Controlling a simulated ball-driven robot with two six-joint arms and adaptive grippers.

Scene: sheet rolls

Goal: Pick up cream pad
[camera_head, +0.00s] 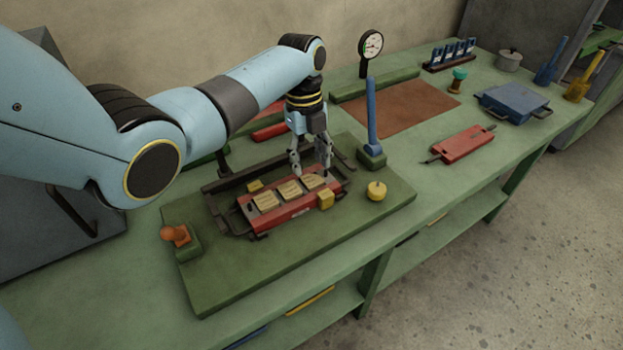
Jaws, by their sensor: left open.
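Several cream pads lie in a row on a red holder (290,218): a left pad (266,201), a middle pad (290,190) and a right pad (313,182). The holder rests in a dark frame (222,186) on a green board. My left gripper (311,172) points down with its fingers apart, close over the right pad and around its far side. Nothing shows between the fingers. I cannot tell whether they touch the pad. My right gripper is out of view.
A yellow knob (377,190) and an upright blue lever (371,115) stand to the right. An orange knob (175,234) stands at left. The green board (300,262) has free room in front.

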